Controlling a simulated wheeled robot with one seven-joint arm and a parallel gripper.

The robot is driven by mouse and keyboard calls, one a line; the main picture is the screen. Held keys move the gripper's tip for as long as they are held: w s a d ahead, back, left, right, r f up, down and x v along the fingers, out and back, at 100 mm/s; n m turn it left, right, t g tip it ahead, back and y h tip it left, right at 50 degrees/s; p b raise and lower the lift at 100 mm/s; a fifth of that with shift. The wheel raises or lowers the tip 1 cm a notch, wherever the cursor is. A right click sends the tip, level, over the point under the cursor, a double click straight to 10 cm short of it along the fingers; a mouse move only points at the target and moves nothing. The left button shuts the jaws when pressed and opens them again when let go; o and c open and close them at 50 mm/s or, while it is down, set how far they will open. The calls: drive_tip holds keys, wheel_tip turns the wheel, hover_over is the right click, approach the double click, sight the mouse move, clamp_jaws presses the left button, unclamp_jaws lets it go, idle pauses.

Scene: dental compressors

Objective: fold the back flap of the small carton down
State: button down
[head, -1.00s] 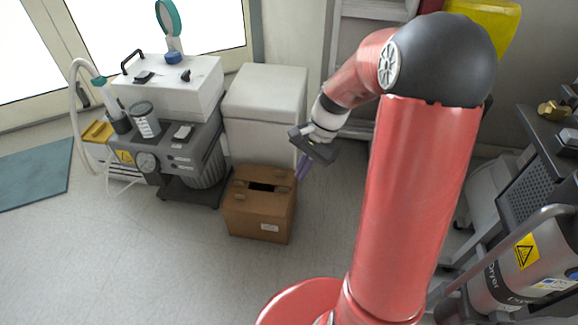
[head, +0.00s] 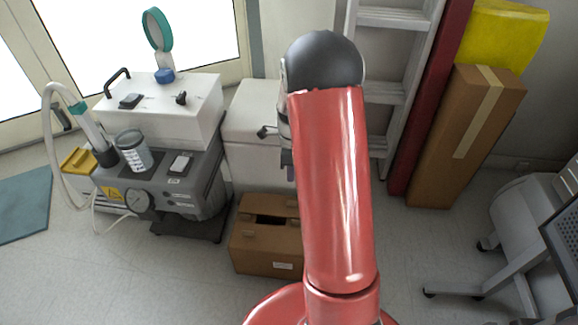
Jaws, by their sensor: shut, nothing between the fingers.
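The small brown carton (head: 264,247) stands on the floor in front of a white cabinet, with a white label low on its front face. Its top shows brown panels around a dark slot-like opening (head: 270,219). The back flap's angle is hard to make out, and my arm hides the carton's right side. My gripper (head: 287,165) is mostly hidden behind my red arm. Only a small dark bluish part shows at the arm's left edge, above and behind the carton's back right and apart from it. It is shut, and no object shows in it.
A grey compressor unit (head: 190,195) with a gauge and hose stands left of the carton. The white cabinet (head: 250,150) is close behind it. A ladder (head: 392,60) and a tall brown box (head: 465,140) lean at the back right. Floor in front is free.

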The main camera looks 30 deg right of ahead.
drive_tip(key=b, duration=0.2)
approach(274, 202)
drive_tip(key=s+d+f, duration=0.3)
drive_tip(key=s+f, duration=0.1)
drive_tip(key=shift+s+d, duration=0.15)
drive_tip(key=shift+d, duration=0.2)
